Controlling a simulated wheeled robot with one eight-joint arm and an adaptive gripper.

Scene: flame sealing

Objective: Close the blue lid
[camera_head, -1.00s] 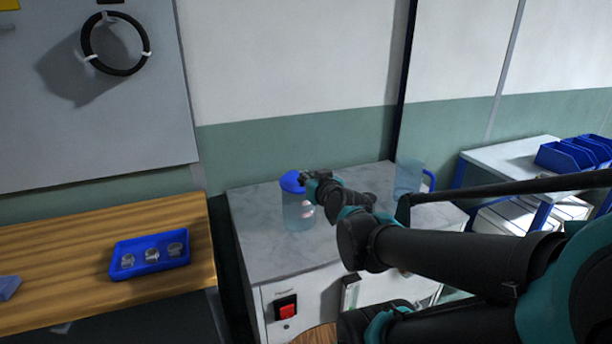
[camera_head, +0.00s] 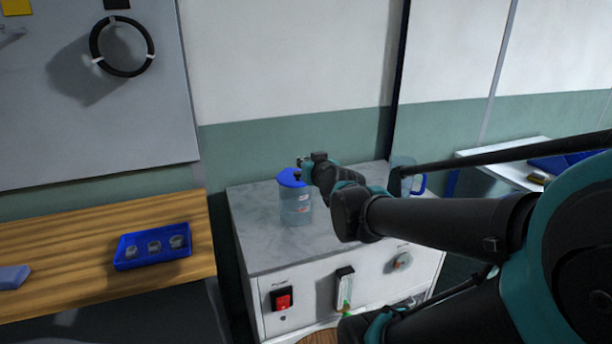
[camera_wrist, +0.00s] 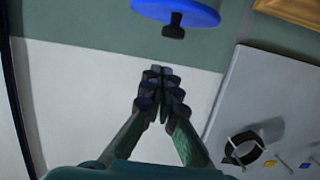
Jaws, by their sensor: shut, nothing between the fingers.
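The blue lid (camera_head: 291,179) lies over the top of a clear container (camera_head: 296,208) on the grey cabinet top. It looks roughly level, but I cannot tell whether it is fully seated. In the wrist view the lid (camera_wrist: 190,12) shows at the top edge, with a black knob on it. My gripper (camera_head: 303,161) is just above and to the right of the lid in the head view. In the wrist view its fingers (camera_wrist: 160,75) are together and empty, with a visible gap to the knob.
A clear jug (camera_head: 405,178) with a blue handle stands behind my arm, right on the cabinet top (camera_head: 258,240). A wooden table (camera_head: 60,240) at left bears a blue tray (camera_head: 122,262) with several small round pieces. The cabinet front has a red switch (camera_head: 282,299).

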